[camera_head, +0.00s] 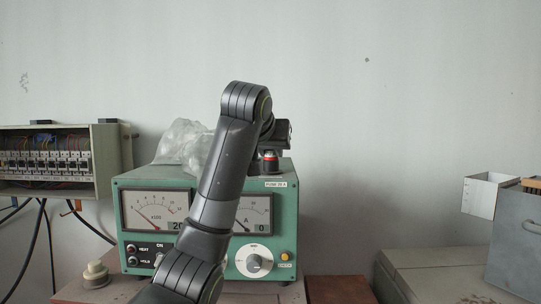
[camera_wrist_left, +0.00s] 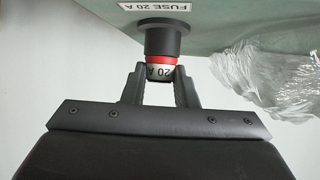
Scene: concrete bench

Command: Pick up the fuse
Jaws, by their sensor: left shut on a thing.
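The fuse is a small cylinder with a red band and a white "20 A" label, in the left wrist view (camera_wrist_left: 160,69) and, small, in the head view (camera_head: 270,155). It meets a black round holder (camera_wrist_left: 163,37) on top of the green meter box (camera_head: 149,183), beside a "FUSE 20 A" label. I cannot tell how deep it sits. My left gripper (camera_wrist_left: 159,77) is shut on the fuse, one finger on each side. In the head view my left arm hides the middle of the box front. My right gripper is out of view.
A clear crumpled plastic bag (camera_head: 184,143) lies on the box top, close to the holder. An open breaker cabinet (camera_head: 108,160) with hanging cables is at the left. A cream knob-shaped piece (camera_head: 95,275) stands before the box. Grey metal boxes (camera_head: 515,240) are at the right.

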